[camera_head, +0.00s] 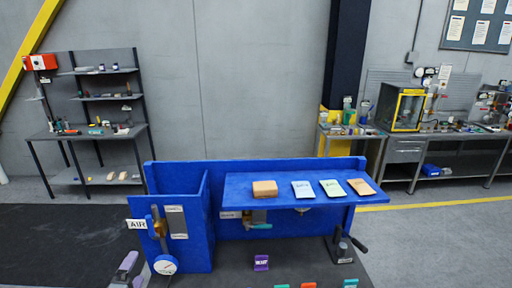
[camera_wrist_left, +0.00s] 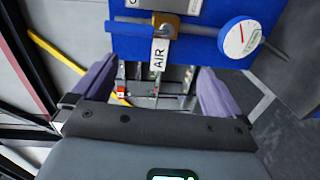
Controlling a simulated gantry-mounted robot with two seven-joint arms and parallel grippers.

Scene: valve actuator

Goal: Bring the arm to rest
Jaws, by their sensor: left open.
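My left gripper (camera_head: 128,270) shows at the lower left edge of the blue bench in the head view. In the left wrist view its two purple-grey fingers (camera_wrist_left: 156,88) are spread apart with nothing between them. The white AIR label (camera_head: 137,224) and the round gauge (camera_head: 165,265) are on the blue panel close to it. The AIR label (camera_wrist_left: 159,55) and the gauge (camera_wrist_left: 239,38) also show in the wrist view, beyond the fingers. A brass valve body (camera_head: 158,226) sits beside the label. My right gripper is in neither view.
The blue bench (camera_head: 232,190) has a shelf bearing a tan block (camera_head: 264,188) and several flat packets. A black lever clamp (camera_head: 344,245) stands at its right. A purple holder (camera_head: 261,263) stands in front. Shelving (camera_head: 95,132) and workbenches are farther back.

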